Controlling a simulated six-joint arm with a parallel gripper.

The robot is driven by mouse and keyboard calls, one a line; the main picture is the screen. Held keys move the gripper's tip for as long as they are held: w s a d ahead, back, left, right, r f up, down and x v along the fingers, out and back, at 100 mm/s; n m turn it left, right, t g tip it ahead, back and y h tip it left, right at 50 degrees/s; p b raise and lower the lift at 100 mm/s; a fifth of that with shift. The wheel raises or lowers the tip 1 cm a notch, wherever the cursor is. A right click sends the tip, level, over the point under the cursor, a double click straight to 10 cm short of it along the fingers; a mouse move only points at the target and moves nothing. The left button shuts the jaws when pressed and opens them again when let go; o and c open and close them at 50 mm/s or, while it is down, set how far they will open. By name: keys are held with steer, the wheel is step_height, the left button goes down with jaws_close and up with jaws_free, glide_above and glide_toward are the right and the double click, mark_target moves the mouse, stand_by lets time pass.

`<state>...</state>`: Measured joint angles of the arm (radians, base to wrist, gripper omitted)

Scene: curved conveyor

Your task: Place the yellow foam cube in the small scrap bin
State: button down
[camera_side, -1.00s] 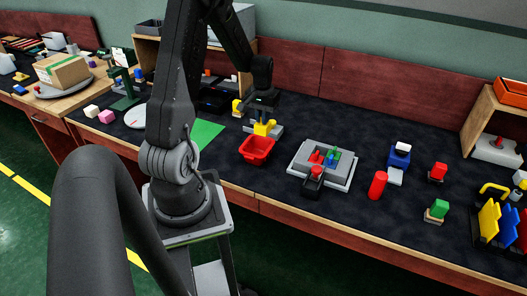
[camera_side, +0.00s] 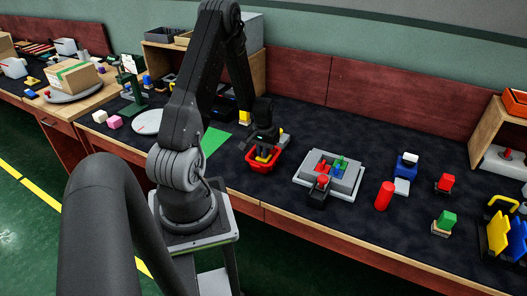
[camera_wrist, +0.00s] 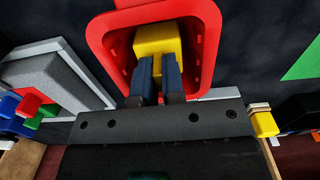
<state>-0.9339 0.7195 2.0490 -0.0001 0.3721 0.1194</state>
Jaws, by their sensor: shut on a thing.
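The yellow foam cube (camera_wrist: 155,40) is between the two fingers of my gripper (camera_wrist: 158,68) in the wrist view. My gripper (camera_side: 265,150) is shut on it. The small red bin (camera_wrist: 205,50) frames the cube on several sides in the wrist view. In the side view, the gripper points down over the red bin (camera_side: 262,168), and the yellow cube (camera_side: 264,158) shows at about rim height. I cannot tell whether the cube touches the bin's floor, and the gripper hides part of the bin.
A grey fixture (camera_side: 325,178) with coloured blocks stands right of the bin, with a red cylinder (camera_side: 384,196) beyond it. A green mat (camera_side: 213,140) lies to the left. Another yellow block (camera_side: 245,118) stands behind.

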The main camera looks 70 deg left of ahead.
steer(key=c, duration=1.7)
jaws_free()
steer(key=shift+f, duration=0.1)
steer(key=o, duration=0.5)
